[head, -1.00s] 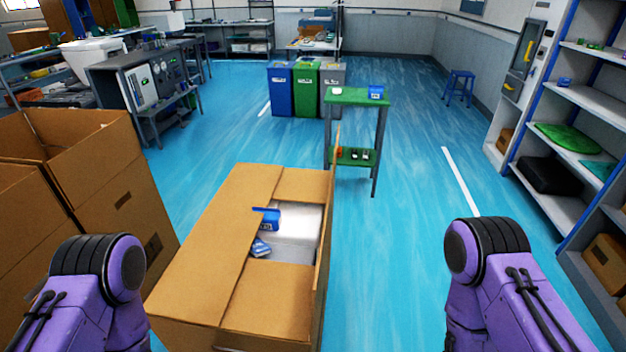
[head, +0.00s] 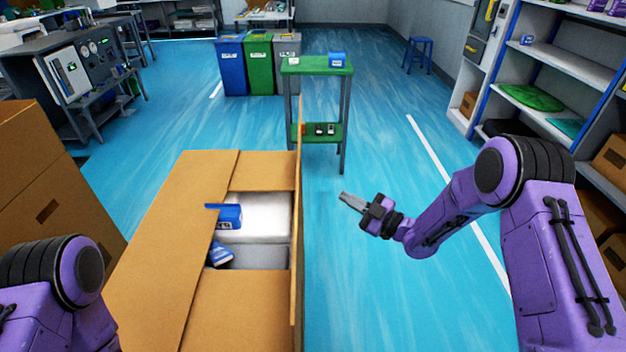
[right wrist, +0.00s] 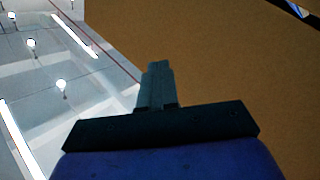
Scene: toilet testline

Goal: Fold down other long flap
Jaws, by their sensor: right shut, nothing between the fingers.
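The open cardboard box (head: 230,312) stands in the middle of the head view. The right long flap (head: 298,215) stands upright, seen nearly edge-on. In the right wrist view this brown cardboard (right wrist: 215,60) fills the upper right. My right gripper (head: 343,196) is shut and empty, to the right of the upright flap and apart from it. It also shows in the right wrist view (right wrist: 157,66). My left gripper is out of view.
Inside the box are a white item (head: 262,214) and blue packets (head: 228,216). A green-topped table (head: 310,68) stands beyond the box. Another cardboard box (head: 40,190) is at the left. Shelving (head: 560,90) lines the right. Blue floor right of the box is clear.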

